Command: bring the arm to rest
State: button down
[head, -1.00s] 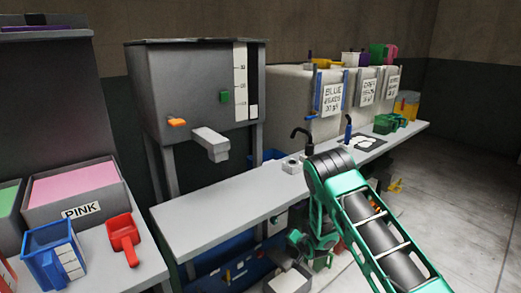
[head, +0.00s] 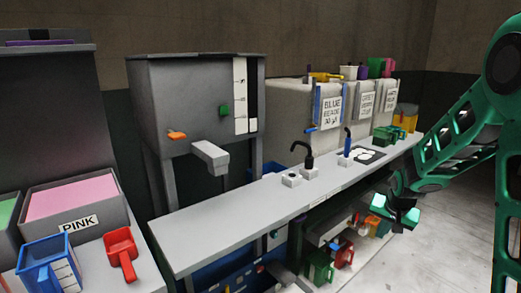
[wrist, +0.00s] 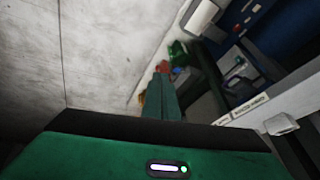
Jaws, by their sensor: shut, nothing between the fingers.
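My green arm (head: 470,125) reaches in from the right edge in the head view. My gripper (head: 398,212) hangs at its lower end, in front of the bench's right part and over the floor side, apart from the bench. In the wrist view my gripper's fingers (wrist: 163,95) are together in one narrow green shape, with nothing held. The grey bench (head: 210,235) runs from the front left to the back right.
A grey hopper (head: 195,100) with a spout stands behind the bench. Bead bins (head: 332,110) stand at its back right. Shelves under the bench hold a green container (head: 320,268) and other items. A blue jug (head: 48,265) and red scoop (head: 121,250) stand left. Floor (head: 430,260) at right is clear.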

jog(key=s+d+r+g, duration=0.1)
jog(key=s+r, duration=0.4)
jog(key=s, duration=1.4)
jog(key=s+r+g+y, duration=0.1)
jog(key=s+r+g, duration=0.2)
jog(key=s, duration=1.5)
jog(key=shift+s+d+r+g, duration=0.3)
jog(key=shift+s+d+r, duration=0.1)
jog(key=shift+r, duration=0.55)
jog(key=shift+w+f, duration=0.25)
jog(key=shift+w, duration=0.4)
jog(key=c, duration=2.4)
grip_release()
jog(key=shift+c, duration=0.2)
